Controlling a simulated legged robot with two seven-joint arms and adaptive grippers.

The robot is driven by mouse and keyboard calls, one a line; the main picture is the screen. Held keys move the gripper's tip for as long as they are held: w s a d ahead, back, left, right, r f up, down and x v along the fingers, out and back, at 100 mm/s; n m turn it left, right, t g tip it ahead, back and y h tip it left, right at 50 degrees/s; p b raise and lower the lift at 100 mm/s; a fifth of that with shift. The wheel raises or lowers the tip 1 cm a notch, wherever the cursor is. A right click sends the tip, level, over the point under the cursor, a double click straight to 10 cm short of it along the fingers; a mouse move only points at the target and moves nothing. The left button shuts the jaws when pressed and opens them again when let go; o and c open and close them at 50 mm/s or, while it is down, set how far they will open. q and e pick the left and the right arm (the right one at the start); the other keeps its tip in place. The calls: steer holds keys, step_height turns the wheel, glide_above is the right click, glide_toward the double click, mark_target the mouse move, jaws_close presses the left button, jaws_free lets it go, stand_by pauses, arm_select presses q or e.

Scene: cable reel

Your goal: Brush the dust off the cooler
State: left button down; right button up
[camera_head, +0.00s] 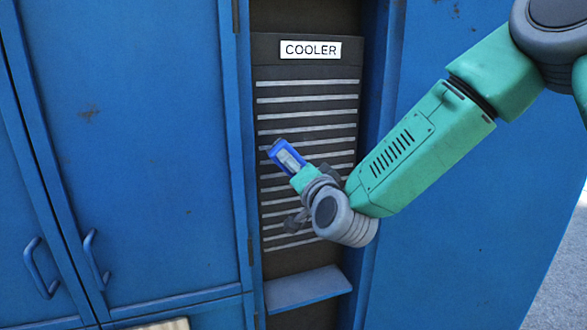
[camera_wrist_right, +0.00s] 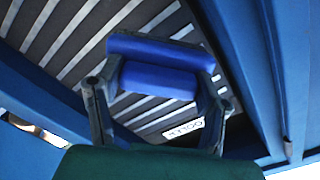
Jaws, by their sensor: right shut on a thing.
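The cooler (camera_head: 310,104) is a tall dark panel with pale horizontal slats, set between blue cabinet walls. Its white label (camera_head: 310,50) reads COOLER and shows at the lower middle of the right wrist view (camera_wrist_right: 184,128). My right gripper (camera_head: 300,174) is in front of the slats at mid height. It is shut on a blue brush (camera_wrist_right: 165,50), held between its two fingers in the right wrist view; the brush also shows in the head view (camera_head: 275,148). I cannot tell whether the brush touches the slats. Dust cannot be told apart from the pale slats. My left gripper is not in view.
A blue ledge (camera_head: 308,288) juts out below the slats. Blue cabinet doors (camera_head: 150,150) with handles (camera_head: 95,262) stand at the left. A plain blue panel (camera_head: 460,220) is at the right, behind my arm.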

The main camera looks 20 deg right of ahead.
steer(key=s, duration=0.3)
stand_by(0.5)
stand_by(0.4)
